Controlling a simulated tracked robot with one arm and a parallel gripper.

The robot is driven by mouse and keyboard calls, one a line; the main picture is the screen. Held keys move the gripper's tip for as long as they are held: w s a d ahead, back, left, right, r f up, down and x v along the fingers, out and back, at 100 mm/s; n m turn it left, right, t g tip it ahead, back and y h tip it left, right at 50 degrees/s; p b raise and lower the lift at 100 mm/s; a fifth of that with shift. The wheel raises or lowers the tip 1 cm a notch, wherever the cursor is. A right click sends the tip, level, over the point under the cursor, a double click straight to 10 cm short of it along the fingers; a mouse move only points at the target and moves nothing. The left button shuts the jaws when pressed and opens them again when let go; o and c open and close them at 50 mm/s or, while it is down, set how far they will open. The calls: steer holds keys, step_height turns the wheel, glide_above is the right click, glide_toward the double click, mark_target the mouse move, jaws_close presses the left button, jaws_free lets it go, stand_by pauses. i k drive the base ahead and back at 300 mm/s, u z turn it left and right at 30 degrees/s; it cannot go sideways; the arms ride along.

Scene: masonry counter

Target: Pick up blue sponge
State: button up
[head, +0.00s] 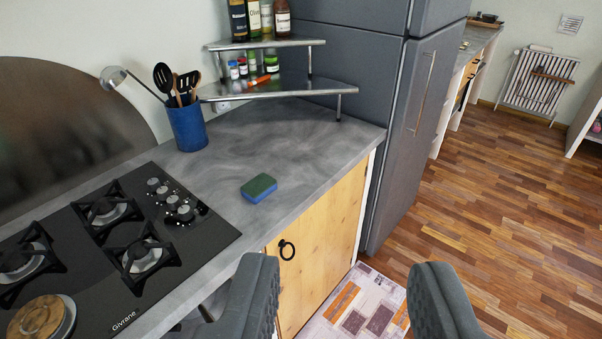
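A black gas hob (120,235) fills the left of the counter. Behind the sponge stand a blue utensil pot (187,127) and a two-tier metal corner shelf (280,88) with bottles and jars. A tall grey fridge (400,120) stands at the right. The counter around the sponge is clear.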

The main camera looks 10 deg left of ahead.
mark_target(256, 189)
steer(key=z, duration=0.05)
steer(key=i, duration=1.65)
steer(key=u, duration=0.65)
